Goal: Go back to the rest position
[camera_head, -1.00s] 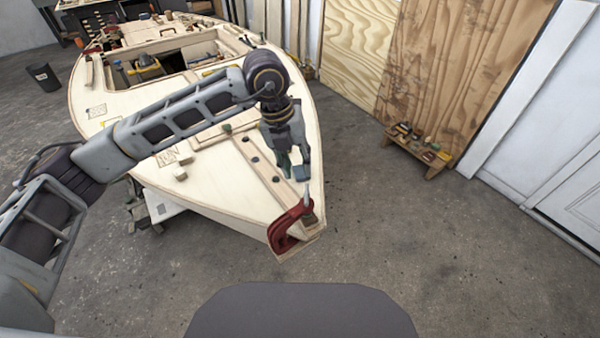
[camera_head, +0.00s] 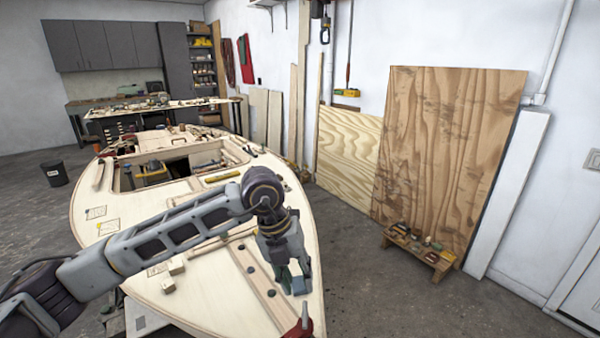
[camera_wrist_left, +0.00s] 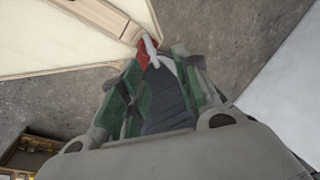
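My left gripper (camera_head: 293,282) hangs fingers down over the bow of the plywood hull (camera_head: 210,300) in the head view. Its two fingers stand apart, with green inner pads, and nothing is held between them. A red clamp (camera_head: 301,330) with a pale screw end sits at the bow tip, just below the fingertips; its lower part is cut off by the frame. In the left wrist view the open left gripper (camera_wrist_left: 165,58) shows with the red clamp (camera_wrist_left: 143,56) beyond the fingertips. Whether the fingertips touch the screw end is unclear. My right gripper is not in view.
Small wooden blocks (camera_head: 168,285) lie on the deck near my left forearm. A low wooden bench (camera_head: 432,262) with small items stands at the right, before leaning plywood sheets (camera_head: 445,150). Bare floor (camera_head: 375,290) lies between hull and bench. A dark bin (camera_head: 55,173) stands far left.

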